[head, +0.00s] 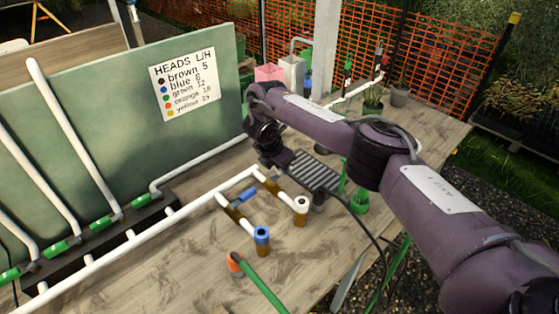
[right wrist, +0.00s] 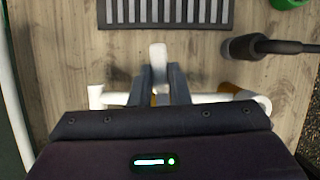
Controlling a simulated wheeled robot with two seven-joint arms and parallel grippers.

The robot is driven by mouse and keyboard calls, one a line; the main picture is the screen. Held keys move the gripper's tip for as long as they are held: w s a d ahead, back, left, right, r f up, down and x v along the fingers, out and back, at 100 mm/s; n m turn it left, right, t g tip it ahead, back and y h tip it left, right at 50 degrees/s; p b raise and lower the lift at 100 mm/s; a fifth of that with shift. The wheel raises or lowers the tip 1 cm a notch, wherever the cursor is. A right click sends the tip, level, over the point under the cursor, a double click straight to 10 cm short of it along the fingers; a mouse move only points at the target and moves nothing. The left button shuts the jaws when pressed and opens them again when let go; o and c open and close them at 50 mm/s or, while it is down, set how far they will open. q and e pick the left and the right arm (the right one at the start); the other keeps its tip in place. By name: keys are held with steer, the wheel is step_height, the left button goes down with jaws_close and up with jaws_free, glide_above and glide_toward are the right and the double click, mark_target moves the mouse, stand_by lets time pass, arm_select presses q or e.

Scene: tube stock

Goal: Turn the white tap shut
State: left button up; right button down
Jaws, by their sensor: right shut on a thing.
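The white tap's handle (right wrist: 158,54) shows in the right wrist view as a pale lever sticking out between my right gripper's two fingers (right wrist: 161,75). The fingers are closed on it. The lever points up the picture, across the white pipe (right wrist: 112,98). In the head view my right gripper (head: 271,158) is low over the far end of the pipe (head: 180,214) and hides the white tap. A blue tap handle (head: 247,195) is on the neighbouring brown branch. The white-topped outlet (head: 301,203) stands clear to the right. My left gripper is out of view.
A blue-topped outlet (head: 262,236) and a green hose with an orange end (head: 258,283) are in front. A dark grate (head: 313,171) lies right beside my gripper. A green board (head: 120,120) with a sign (head: 185,83) stands behind. The front tabletop is mostly bare.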

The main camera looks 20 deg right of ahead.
steer(key=shift+s+d+m, duration=0.1)
steer(key=shift+m, duration=0.4)
steer(key=c, duration=1.4)
jaws_free()
steer(key=shift+o, duration=0.2)
steer(key=shift+r+p, duration=0.1)
steer(key=shift+p, duration=0.2)
steer(key=shift+p+v, duration=3.9)
steer(key=shift+p, duration=0.2)
